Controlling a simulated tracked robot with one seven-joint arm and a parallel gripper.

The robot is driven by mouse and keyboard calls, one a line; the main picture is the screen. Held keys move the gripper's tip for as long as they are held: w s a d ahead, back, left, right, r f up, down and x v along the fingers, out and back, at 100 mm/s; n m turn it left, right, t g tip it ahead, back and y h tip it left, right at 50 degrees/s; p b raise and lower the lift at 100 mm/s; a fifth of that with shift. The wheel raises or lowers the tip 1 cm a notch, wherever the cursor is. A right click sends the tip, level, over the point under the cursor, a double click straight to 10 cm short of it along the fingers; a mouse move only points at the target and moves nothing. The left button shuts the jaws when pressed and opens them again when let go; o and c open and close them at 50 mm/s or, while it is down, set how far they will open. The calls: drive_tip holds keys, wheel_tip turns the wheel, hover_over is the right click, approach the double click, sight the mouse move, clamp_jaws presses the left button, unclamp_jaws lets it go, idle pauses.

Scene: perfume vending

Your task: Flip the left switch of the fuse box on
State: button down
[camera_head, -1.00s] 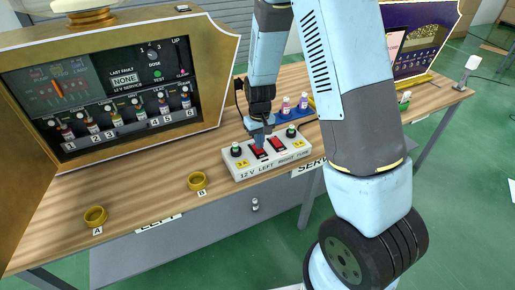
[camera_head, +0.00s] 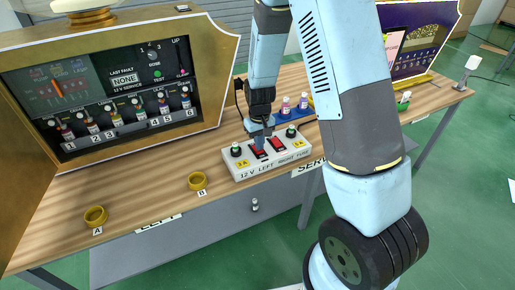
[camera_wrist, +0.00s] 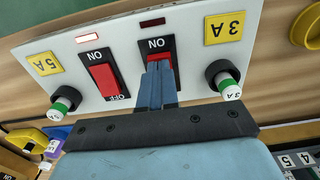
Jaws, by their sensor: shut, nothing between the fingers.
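The white fuse box (camera_head: 262,170) stands on the wooden table, with two red rocker switches. The left switch (camera_wrist: 165,47) is on the 3A side, and the right switch (camera_wrist: 105,79) is on the 5A side. My gripper (camera_wrist: 158,66) is shut and empty, its fingertips at the left switch and partly covering it. Touch cannot be told for certain. The left switch's lower half and its OFF mark are hidden. The small lamp by the left switch (camera_wrist: 152,22) is dark red; the lamp by the right switch (camera_wrist: 87,38) glows pale.
Fuse holders with green bands, 3A (camera_wrist: 228,86) and 5A (camera_wrist: 64,101), flank the switches. Two yellow rings, A (camera_head: 95,216) and B (camera_head: 197,180), lie left of the box. A display cabinet (camera_head: 215,60) stands behind left. A blue tray with bottles (camera_head: 303,101) is behind the box.

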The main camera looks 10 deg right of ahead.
drive_tip(key=shift+f, duration=0.45)
idle(0.3)
drive_tip(key=shift+r, duration=3.5)
drive_tip(key=s+d+r+m+t, duration=0.1)
drive_tip(key=s+d+r, duration=0.15)
drive_tip(key=r, duration=0.45)
drive_tip(key=s+d+r+t, duration=0.1)
drive_tip(key=s+r, duration=0.2)
drive_tip(key=r, duration=0.3)
drive_tip(key=s+d+r+m+t, duration=0.1)
drive_tip(key=s+d+r, duration=0.15)
drive_tip(key=r, duration=0.45)
drive_tip(key=s+d+r+t, duration=0.1)
drive_tip(key=s+r, duration=0.3)
drive_tip(key=s, duration=0.4)
drive_tip(key=s+d+r+m+t, duration=0.1)
drive_tip(key=s+d+r, duration=0.2)
drive_tip(key=s+r, duration=0.2)
drive_tip(key=s, duration=0.3)
drive_tip(key=shift+s+r+t, duration=0.2)
drive_tip(key=shift+s+t, duration=0.1)
drive_tip(key=shift+d, duration=0.1)
